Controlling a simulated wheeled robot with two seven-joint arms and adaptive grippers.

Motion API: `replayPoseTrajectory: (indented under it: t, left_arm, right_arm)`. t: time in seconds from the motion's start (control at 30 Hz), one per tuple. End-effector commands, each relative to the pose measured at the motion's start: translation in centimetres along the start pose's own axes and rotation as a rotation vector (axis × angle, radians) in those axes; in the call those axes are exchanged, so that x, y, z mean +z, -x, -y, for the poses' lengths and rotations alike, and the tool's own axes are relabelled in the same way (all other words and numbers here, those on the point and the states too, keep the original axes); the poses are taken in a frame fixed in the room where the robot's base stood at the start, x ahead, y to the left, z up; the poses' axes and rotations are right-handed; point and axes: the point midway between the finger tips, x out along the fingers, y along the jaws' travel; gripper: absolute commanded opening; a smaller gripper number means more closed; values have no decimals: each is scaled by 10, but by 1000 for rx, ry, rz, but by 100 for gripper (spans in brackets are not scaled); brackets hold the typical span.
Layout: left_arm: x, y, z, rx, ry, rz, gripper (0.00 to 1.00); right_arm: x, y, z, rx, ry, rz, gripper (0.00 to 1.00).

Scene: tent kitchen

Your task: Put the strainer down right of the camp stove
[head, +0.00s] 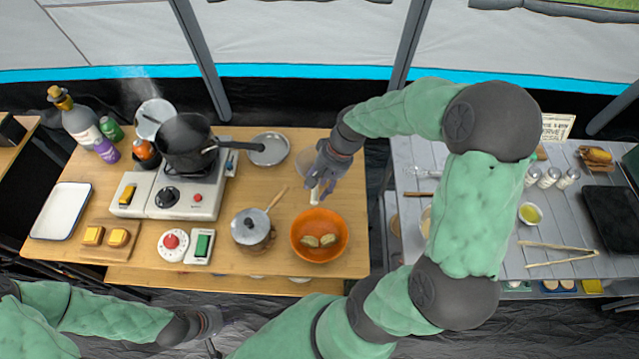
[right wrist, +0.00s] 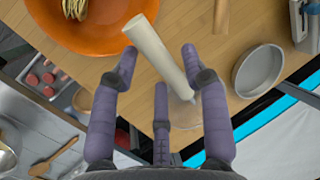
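The strainer has a pale cream handle (right wrist: 155,45) and a faint, see-through mesh bowl. In the head view its handle (head: 317,194) points toward the orange bowl, and the mesh (head: 305,160) shows beside my right gripper. My right gripper (head: 322,180) is right of the camp stove (head: 190,193). In the right wrist view its fingers (right wrist: 160,60) stand apart around the handle, with gaps visible. Whether the strainer touches the table cannot be told. The fingers hide part of the mesh. My left gripper (head: 212,322) is low in the head view, in front of the table; its fingers are unclear.
A dark pot (head: 185,145) sits on the stove. A round metal pan (head: 268,149) is right of it. An orange bowl (head: 320,236) with food stands close to the strainer's handle. Bare wood lies between pan and pot.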

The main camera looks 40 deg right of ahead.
Motion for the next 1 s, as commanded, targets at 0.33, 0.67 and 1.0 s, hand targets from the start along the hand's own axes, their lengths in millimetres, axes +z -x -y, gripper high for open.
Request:
replayPoseTrajectory:
  t: [0.33,0.67,1.0]
  left_arm:
    - [0,1,0,0,0,0,40]
    - [0,14,-5,0,0,0,40]
    - [1,24,-9,0,0,0,40]
  right_arm:
    - [0,2,1,0,0,-1,51]
    - [-1,53,1,-1,-1,-6,51]
    - [0,110,1,0,0,-2,51]
